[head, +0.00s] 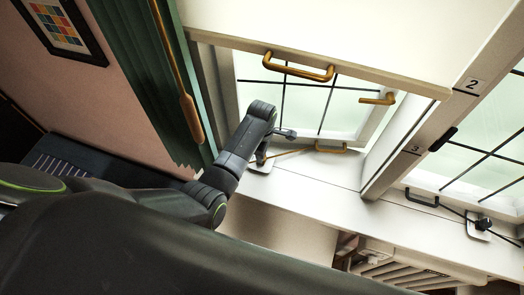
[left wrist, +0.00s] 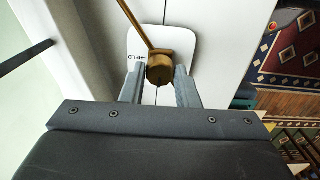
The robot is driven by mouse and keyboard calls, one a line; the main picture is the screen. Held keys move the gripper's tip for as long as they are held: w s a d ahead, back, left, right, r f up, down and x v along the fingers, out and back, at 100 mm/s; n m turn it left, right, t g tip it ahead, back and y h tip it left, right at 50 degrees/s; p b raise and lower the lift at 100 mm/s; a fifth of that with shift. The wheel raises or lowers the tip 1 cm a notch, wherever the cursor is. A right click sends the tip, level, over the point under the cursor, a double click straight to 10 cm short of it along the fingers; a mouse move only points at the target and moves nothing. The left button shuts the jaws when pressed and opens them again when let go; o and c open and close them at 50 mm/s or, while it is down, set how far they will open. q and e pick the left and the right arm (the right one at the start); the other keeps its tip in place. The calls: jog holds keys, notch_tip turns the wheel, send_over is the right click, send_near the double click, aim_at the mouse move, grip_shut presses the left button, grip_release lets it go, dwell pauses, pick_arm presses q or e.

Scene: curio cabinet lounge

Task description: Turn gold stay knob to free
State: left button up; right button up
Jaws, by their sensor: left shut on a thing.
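The gold stay knob (left wrist: 160,70) sits on a white plate (left wrist: 136,42) on the window sill. The plate carries a small label that reads HELD, left of the knob in the left wrist view. My left gripper (left wrist: 160,84) is shut on the knob, one finger on each side. A gold stay bar (left wrist: 132,22) runs up from the knob. In the head view my left gripper (head: 264,154) is at the sill and hides the knob; the stay bar (head: 292,152) runs right to a gold bracket (head: 331,149). My right gripper is not in view.
A pale blind with a gold handle (head: 298,68) hangs over the window. A gold window handle (head: 378,99) is right of it. A second window has a black stay (head: 480,226) on the sill. A green curtain (head: 150,75) hangs at left. A white radiator (head: 385,268) stands below.

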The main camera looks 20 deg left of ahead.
pick_arm(q)
jog(key=shift+a, duration=0.1)
dwell(0.3)
jog(key=o, duration=1)
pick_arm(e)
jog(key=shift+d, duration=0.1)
